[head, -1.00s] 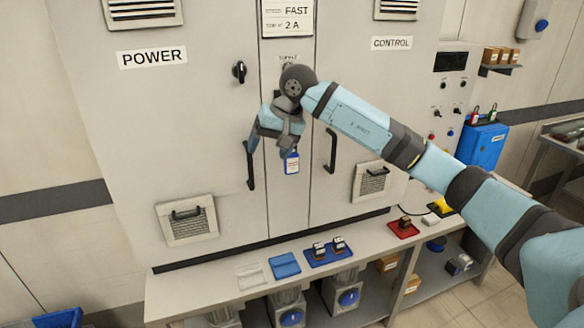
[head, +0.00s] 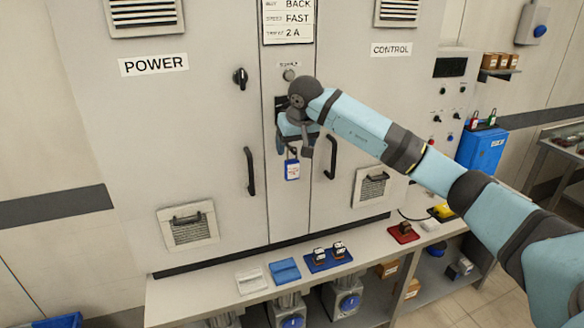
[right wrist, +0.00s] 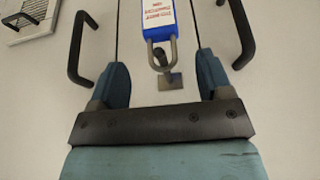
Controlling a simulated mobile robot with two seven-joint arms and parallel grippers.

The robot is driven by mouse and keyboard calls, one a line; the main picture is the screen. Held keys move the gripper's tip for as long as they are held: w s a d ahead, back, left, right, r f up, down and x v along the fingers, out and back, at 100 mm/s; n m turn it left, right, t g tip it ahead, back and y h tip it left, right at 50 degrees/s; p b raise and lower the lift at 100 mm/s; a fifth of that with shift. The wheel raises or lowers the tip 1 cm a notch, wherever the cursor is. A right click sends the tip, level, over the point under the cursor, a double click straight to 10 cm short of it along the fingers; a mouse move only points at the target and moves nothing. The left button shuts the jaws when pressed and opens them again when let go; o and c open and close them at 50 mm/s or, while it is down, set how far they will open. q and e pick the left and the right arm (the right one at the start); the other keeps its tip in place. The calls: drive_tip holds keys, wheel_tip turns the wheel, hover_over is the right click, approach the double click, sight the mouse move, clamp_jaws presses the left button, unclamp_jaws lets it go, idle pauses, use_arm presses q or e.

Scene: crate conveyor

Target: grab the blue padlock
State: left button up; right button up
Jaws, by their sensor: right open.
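The blue padlock (head: 292,170) with a white label hangs by its shackle on the front of the grey cabinet, near the seam between the doors. My right gripper (head: 294,143) is just above it at the cabinet front, open and empty. In the right wrist view the padlock (right wrist: 160,16) shows at the top, and its grey shackle lies around a metal hasp (right wrist: 168,78). The shackle sits between the two spread fingers (right wrist: 162,68) with a gap on each side. The gripper partly hides the hasp in the head view. My left gripper is not in view.
Black door handles (head: 250,171) (head: 331,156) stick out on both sides of the padlock. A rotary switch (head: 240,78) is at upper left. Below, a bench (head: 200,290) carries cloths and a blue tray (head: 315,266). A blue box (head: 482,148) with padlocks is at right.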

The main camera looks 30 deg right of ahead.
sight(292, 152)
drive_tip(key=p+x, duration=0.1)
drive_tip(key=x, duration=0.3)
drive_tip(key=shift+a+f, duration=0.1)
drive_tip(key=shift+f, duration=0.1)
drive_tip(key=c, duration=1)
drive_tip(key=shift+c, duration=0.2)
drive_tip(key=shift+r, duration=0.2)
